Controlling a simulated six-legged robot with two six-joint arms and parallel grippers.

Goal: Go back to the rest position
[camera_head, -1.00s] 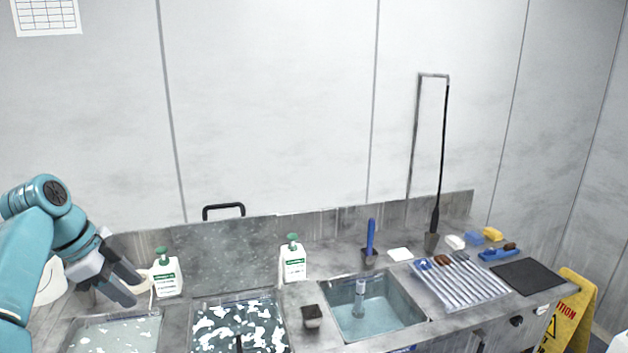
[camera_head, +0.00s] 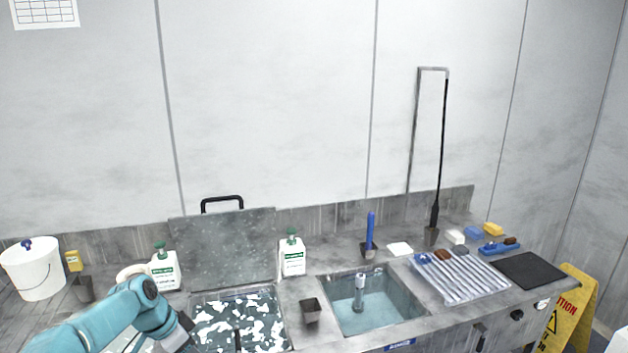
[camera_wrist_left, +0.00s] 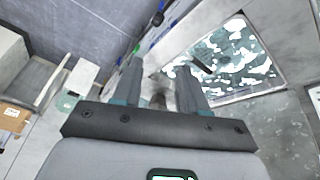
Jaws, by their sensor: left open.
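My left arm comes in low at the left of the head view. Its wrist is at the bottom edge, in front of the left basin. The fingers do not show clearly there. In the left wrist view my left gripper (camera_wrist_left: 160,88) has its two fingers apart with nothing held between them. The sink with white foam (camera_wrist_left: 232,58) lies beyond the fingers to the right in that view. My right gripper is in neither view.
The foamy sink (camera_head: 240,322), two white green-capped bottles (camera_head: 164,270) (camera_head: 292,257), a water-filled basin (camera_head: 372,308) and a tool tray (camera_head: 460,278) line the counter. A white bucket (camera_head: 35,272) stands at the left. A yellow caution sign (camera_head: 570,310) stands at the right.

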